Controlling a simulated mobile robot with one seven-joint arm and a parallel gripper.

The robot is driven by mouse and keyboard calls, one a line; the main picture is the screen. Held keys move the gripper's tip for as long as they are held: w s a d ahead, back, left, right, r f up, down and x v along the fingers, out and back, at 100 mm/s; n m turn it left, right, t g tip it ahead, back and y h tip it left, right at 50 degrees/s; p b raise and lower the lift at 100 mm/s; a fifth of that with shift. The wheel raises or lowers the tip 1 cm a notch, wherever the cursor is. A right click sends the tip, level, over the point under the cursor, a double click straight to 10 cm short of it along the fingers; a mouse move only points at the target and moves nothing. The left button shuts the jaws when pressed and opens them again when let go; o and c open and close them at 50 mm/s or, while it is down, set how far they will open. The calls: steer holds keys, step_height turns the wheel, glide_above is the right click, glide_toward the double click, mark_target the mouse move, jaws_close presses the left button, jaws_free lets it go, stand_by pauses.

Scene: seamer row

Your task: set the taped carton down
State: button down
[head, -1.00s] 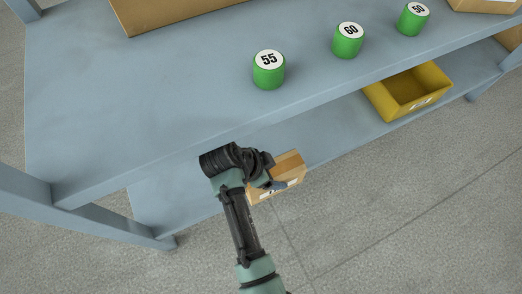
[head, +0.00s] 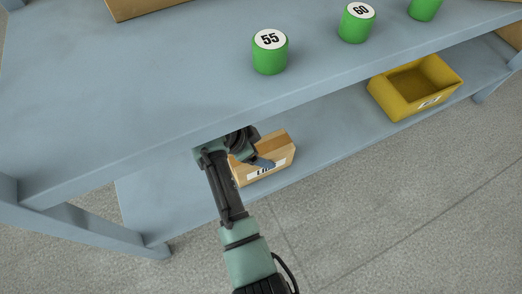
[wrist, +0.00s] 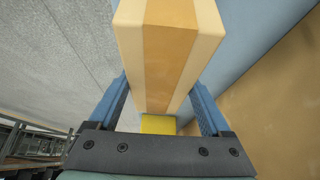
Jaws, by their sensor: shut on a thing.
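The taped carton (head: 268,158) is a small tan box with a white label, seen at the lower shelf in the head view. In the wrist view the carton (wrist: 170,50) has a darker tape band down its middle and sits between my two blue fingers.
The upper shelf (head: 150,110) overhangs my wrist. On it stand green cylinders marked 55 (head: 270,52) and 60 (head: 357,22), with another beyond. A yellow bin (head: 415,88) is on the lower shelf to the right. Shelf between bin and carton is clear.

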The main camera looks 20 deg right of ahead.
steer(key=shift+r, duration=0.1)
jaws_free()
steer(key=shift+a+r+p, duration=0.1)
steer(key=shift+r+p, duration=0.2)
steer(key=shift+p, duration=0.15)
steer(key=a+p, duration=0.4)
steer(key=a, duration=0.8)
steer(key=shift+s+a+r, duration=0.15)
steer(key=shift+s+a, duration=0.05)
steer(key=shift+s, duration=0.05)
